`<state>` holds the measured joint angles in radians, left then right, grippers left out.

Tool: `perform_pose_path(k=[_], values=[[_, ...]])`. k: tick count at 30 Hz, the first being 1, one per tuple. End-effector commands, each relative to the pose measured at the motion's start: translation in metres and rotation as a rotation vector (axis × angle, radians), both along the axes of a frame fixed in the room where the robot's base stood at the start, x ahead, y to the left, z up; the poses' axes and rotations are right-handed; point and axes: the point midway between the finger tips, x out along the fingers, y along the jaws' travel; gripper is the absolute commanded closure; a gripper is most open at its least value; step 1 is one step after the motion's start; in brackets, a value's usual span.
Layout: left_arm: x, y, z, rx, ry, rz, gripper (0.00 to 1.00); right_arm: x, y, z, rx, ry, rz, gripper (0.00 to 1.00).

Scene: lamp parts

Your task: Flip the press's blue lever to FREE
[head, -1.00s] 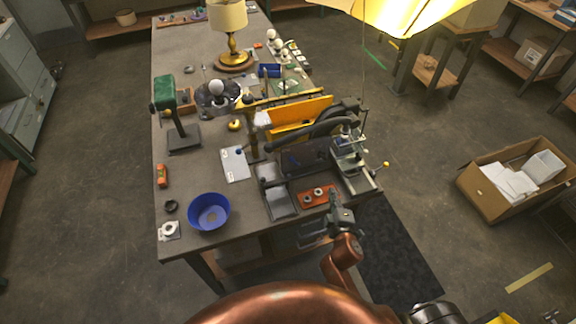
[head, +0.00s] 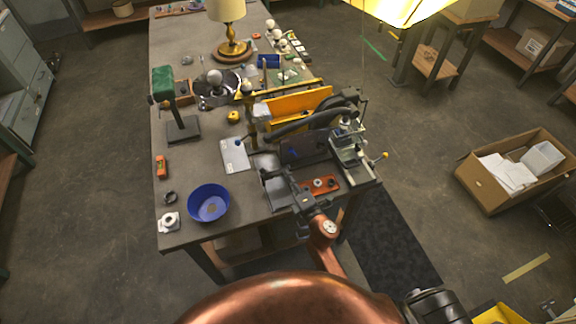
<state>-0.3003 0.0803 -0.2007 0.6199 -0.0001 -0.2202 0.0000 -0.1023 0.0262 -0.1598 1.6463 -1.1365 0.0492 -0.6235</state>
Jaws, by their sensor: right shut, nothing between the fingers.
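My right gripper (head: 290,176) is over the front edge of the workbench, pointing up and left in the head view. Its fingers look closed and nothing shows between them. A small blue knob (head: 239,142) shows at the upper edge of a pale plate, left of the dark upright post; it may be the lever's end, and its setting is too small to read. The gripper is below and right of this knob, apart from it. The press-like machine with a yellow-tipped handle (head: 384,156) stands at the right edge of the bench. My left gripper is out of view.
A blue bowl (head: 208,203) stands at the bench's front left. An orange-red block with round parts (head: 331,185) lies close to my right gripper. A pale plate (head: 234,158) lies mid-bench.

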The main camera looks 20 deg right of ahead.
Motion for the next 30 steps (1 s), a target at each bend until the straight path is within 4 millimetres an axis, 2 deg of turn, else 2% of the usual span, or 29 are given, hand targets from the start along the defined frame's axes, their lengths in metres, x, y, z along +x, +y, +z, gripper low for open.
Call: perform_pose_path(k=[14, 21, 30], values=[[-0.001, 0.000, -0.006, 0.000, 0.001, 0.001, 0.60, 0.091, 0.017, -0.002, 0.001, -0.001, 0.000, 1.00], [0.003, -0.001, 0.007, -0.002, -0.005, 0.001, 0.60, 0.086, -0.015, 0.006, -0.001, 0.000, -0.001, 1.00], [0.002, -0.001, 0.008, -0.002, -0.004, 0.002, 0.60, 0.084, -0.023, 0.005, 0.002, 0.001, -0.001, 1.00]])
